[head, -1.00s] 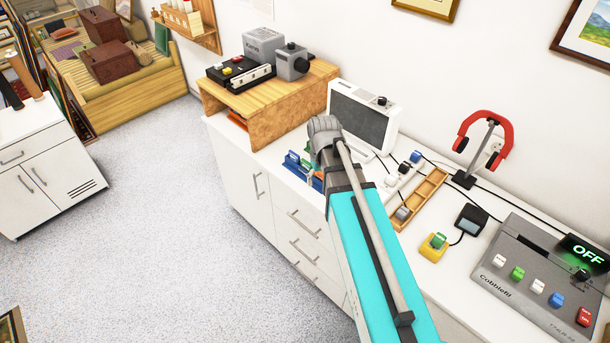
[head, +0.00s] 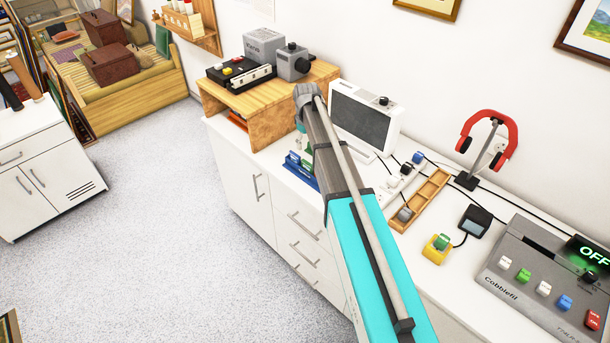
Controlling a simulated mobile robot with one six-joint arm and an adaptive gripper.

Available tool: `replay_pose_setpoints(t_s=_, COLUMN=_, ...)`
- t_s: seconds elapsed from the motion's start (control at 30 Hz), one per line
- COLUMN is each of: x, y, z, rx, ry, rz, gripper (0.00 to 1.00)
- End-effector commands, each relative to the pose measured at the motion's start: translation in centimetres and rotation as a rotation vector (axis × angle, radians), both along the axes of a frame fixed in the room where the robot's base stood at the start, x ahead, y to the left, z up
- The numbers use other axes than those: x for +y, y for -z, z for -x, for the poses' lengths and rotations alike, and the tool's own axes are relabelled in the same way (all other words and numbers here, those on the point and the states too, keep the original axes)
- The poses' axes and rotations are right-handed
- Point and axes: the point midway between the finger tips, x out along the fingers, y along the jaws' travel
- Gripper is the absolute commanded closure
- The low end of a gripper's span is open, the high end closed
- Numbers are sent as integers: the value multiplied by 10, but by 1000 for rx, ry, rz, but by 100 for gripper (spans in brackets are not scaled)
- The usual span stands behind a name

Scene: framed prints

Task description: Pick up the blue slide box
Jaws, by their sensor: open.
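A small blue box-like item (head: 293,158) sits on the white counter, left of my arm, in a low blue holder (head: 303,175) with green pieces beside it. It is small and partly covered by my arm, so I cannot tell for sure that it is the slide box. My arm reaches up from the bottom of the head view, with its end above and behind these blue items. My gripper (head: 301,137) hangs under the arm's end, open, and mostly hidden by the wrist. Its fingertips do not show clearly, and I see nothing held.
A grey-screened white device (head: 364,118) stands right of my arm's end. A wooden stand (head: 262,125) with grey equipment is to the left. A wooden tray (head: 421,200), red headphones (head: 486,145) and a grey console (head: 535,270) lie to the right. Open floor (head: 150,240) is at left.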

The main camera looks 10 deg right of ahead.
Motion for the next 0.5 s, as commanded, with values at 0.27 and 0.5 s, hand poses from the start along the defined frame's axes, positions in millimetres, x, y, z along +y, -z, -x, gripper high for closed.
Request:
replay_pose_setpoints(t_s=0.27, x=-1, y=6, z=0, rx=0, ry=2, rz=0, gripper=17)
replay_pose_setpoints(t_s=0.5, x=-1, y=24, z=0, rx=0, ry=3, rz=0, gripper=17)
